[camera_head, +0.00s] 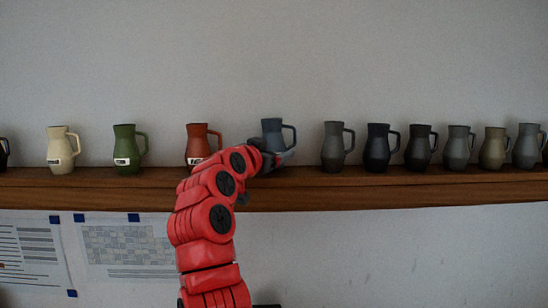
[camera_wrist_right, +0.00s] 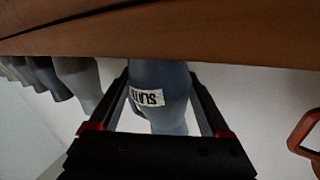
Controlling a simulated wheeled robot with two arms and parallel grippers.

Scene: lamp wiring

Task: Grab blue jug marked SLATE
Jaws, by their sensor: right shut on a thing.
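The blue jug (camera_head: 273,132) stands upright on the wooden shelf, its handle to the right. My right gripper (camera_head: 274,157) is at its lower body and hides that part in the head view. In the right wrist view the picture is upside down, and the blue jug (camera_wrist_right: 160,78) sits between the two fingers, shut on it. My left gripper is not in view.
The wooden shelf (camera_head: 420,190) carries a row of jugs. A red jug (camera_head: 197,140) is left of the blue one, then green (camera_head: 125,145) and cream (camera_head: 59,150). A grey jug (camera_head: 333,146) stands to the right, with several dark ones beyond. Papers (camera_head: 125,245) hang below.

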